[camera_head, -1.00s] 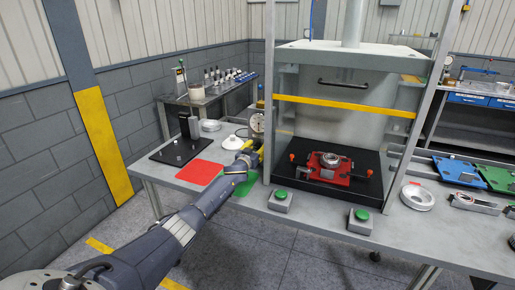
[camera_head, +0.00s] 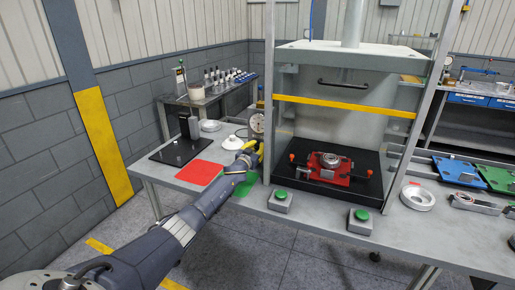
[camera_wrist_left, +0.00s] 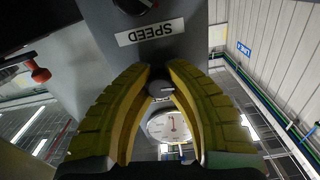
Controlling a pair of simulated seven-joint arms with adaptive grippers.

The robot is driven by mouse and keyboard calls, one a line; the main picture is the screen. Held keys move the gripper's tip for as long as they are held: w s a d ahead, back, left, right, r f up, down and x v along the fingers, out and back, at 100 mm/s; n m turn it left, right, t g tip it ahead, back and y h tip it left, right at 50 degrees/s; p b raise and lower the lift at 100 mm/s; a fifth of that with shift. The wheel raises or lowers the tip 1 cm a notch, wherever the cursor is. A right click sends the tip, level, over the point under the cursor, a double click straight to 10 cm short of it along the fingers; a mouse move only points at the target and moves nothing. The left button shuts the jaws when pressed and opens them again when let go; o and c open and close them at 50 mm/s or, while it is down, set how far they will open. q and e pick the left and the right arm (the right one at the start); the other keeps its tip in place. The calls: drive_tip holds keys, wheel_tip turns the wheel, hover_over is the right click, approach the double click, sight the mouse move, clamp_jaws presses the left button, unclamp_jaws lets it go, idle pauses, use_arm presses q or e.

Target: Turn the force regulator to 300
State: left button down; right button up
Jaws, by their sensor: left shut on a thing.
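My left gripper (camera_head: 253,151) is at the left post of the press, just below the round gauge (camera_head: 257,122). In the left wrist view its yellow fingers (camera_wrist_left: 160,82) are shut on a small dark knob with a grey face, the force regulator (camera_wrist_left: 160,91). The white gauge dial (camera_wrist_left: 168,127) shows just below the knob in that view. Its numbers are too small to read. My right gripper is not in view.
A second knob (camera_wrist_left: 131,5) sits by an upside-down SPEED label (camera_wrist_left: 150,32). The press bed (camera_head: 285,176) carries a red fixture (camera_head: 332,176). Green buttons (camera_head: 281,194) stand at the front. A red mat (camera_head: 199,172) lies left of the gripper.

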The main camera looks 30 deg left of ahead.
use_arm(q)
drive_tip(key=m, duration=0.4)
drive_tip(key=shift+f, duration=0.25)
drive_tip(key=m, duration=0.4)
drive_tip(key=shift+s, duration=0.1)
drive_tip(key=m, duration=0.4)
drive_tip(key=shift+a, duration=0.1)
drive_tip(key=shift+m, duration=2.1)
drive_tip(key=c, duration=1.4)
unclamp_jaws()
drive_tip(key=shift+a+r, duration=0.15)
drive_tip(key=o, duration=0.3)
